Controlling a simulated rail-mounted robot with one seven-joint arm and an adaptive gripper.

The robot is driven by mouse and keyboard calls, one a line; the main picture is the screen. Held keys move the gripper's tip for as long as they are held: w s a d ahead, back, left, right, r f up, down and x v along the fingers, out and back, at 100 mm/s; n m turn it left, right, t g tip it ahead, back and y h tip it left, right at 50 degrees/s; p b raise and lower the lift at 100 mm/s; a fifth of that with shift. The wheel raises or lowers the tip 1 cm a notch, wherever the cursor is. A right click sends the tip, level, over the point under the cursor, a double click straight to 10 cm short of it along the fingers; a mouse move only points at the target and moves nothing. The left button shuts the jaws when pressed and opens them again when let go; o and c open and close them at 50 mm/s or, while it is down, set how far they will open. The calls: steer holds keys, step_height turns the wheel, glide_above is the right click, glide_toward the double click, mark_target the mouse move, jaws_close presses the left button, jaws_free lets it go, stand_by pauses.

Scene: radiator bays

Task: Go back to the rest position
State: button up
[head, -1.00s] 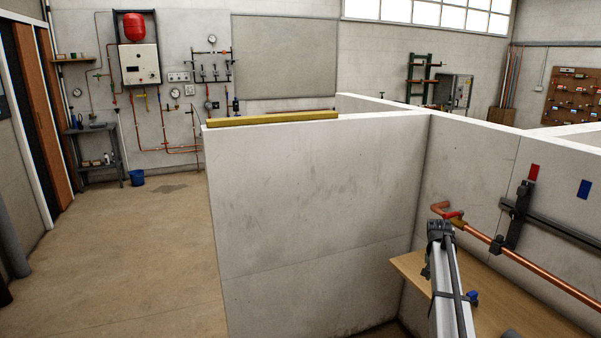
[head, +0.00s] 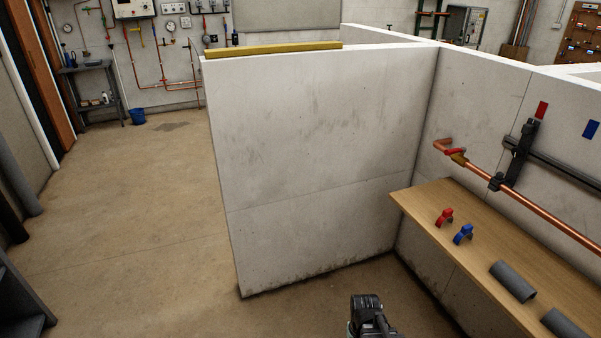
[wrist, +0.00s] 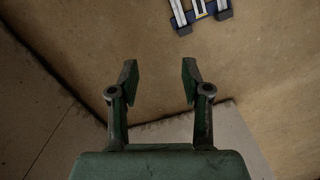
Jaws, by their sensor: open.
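My gripper (wrist: 158,82) is open in the wrist view. Its two green and black fingers stand apart with nothing between them, above bare floor. In the head view my gripper (head: 367,308) shows as a small dark shape at the bottom edge, left of the wooden bench (head: 428,200) and apart from it. Its fingertips are hard to make out there.
A red clip (head: 444,217), a blue clip (head: 463,234) and grey pipe sleeves (head: 513,281) lie on the bench. A white partition (head: 320,160) stands ahead. Floor (head: 150,220) at left is clear.

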steer(key=s+f+g, duration=0.3)
steer(key=s+f, duration=0.4)
steer(key=s, duration=0.6)
steer(key=s+f+g, duration=0.2)
steer(key=s+f, duration=0.5)
steer(key=s, duration=0.5)
steer(key=shift+s+f+g, duration=0.25)
steer(key=shift+s+g, duration=0.1)
steer(key=shift+g, duration=0.05)
